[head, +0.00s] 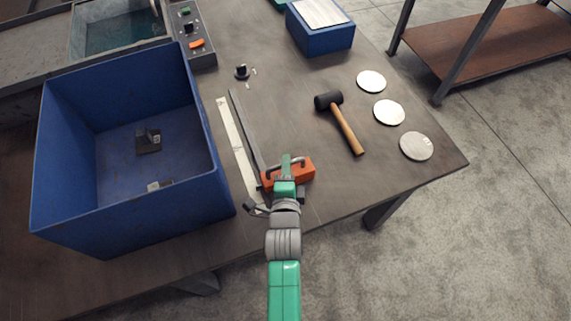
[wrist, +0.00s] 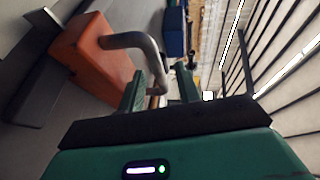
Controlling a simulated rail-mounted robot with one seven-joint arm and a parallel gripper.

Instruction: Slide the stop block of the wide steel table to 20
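The orange stop block (head: 303,171) sits at the near end of a dark rail (head: 247,130) on the steel table (head: 330,190). A pale scale strip (head: 236,145) lies left of the rail; its marks are too small to read. My gripper (head: 287,162) is at the block, over its grey handle (head: 298,161). In the wrist view the orange block (wrist: 92,62) is at the left, and its bent grey handle (wrist: 143,46) reaches between the two green fingers of my gripper (wrist: 160,73). The fingers stand apart with gaps beside the handle. I cannot tell whether either touches it.
A large blue bin (head: 215,170) stands close left of the strip, with small dark parts inside. A mallet (head: 345,125) and several pale discs (head: 389,112) lie to the right. A black knob (head: 242,72) is beyond the rail's far end. A blue box (head: 325,38) stands at the back.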

